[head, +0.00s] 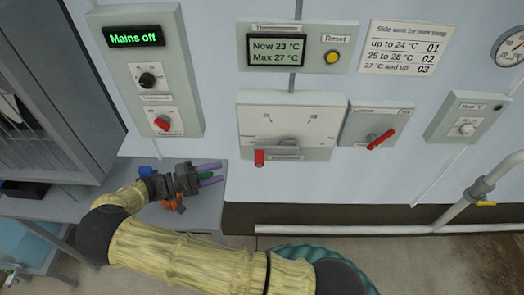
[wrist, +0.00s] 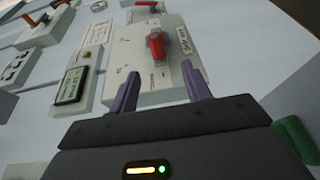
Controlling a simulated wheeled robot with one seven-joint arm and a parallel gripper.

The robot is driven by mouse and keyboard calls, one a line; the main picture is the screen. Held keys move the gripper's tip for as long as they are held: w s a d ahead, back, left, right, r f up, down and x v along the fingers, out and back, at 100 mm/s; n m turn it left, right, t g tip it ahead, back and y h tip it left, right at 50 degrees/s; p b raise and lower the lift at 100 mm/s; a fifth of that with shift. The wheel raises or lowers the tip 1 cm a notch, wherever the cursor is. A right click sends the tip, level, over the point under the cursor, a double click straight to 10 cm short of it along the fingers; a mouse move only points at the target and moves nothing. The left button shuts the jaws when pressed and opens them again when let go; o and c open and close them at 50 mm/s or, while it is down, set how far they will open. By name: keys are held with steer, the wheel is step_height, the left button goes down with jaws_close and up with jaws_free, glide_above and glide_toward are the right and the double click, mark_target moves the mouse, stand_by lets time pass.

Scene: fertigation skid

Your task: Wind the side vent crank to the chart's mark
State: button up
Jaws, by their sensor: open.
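The side vent crank (head: 259,157) has a red grip at the lower left of a pale panel (head: 310,112), with a grey arm running right to its hub. Small marks sit above the hub, too small to read. The crank also shows in the wrist view (wrist: 156,46). The chart (head: 404,47), headed side vent by max temp, lists up to 24 °C 01, 25 to 26 °C 02, 27 °C and up 03. The thermometer (head: 276,50) reads now 23 °C, max 27 °C. My gripper (head: 212,174) is open and empty, left of the crank and apart from it.
A panel with a red lever (head: 382,138) hangs just right of the crank panel. At left a box shows "Mains off" (head: 134,36), with a black knob and a red switch. A grey bench (head: 205,213) lies beneath my gripper. A white pipe (head: 450,222) stands at right.

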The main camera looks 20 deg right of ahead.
mark_target(261, 157)
steer(key=shift+w+a+r+t, duration=0.1)
steer(key=shift+a+t, duration=0.2)
steer(key=shift+a, duration=0.15)
steer(key=d+p, duration=0.2)
steer(key=d, duration=0.3)
steer(key=w+d+p, duration=0.1)
steer(key=d+p, duration=0.1)
steer(key=d, duration=0.3)
steer(key=d+p, duration=0.2)
steer(key=d, duration=0.4)
steer(key=shift+w+d+r, duration=0.1)
steer(key=shift+w+r, duration=0.05)
steer(key=shift+d+p, duration=0.3)
steer(key=shift+d, duration=0.3)
jaws_close()
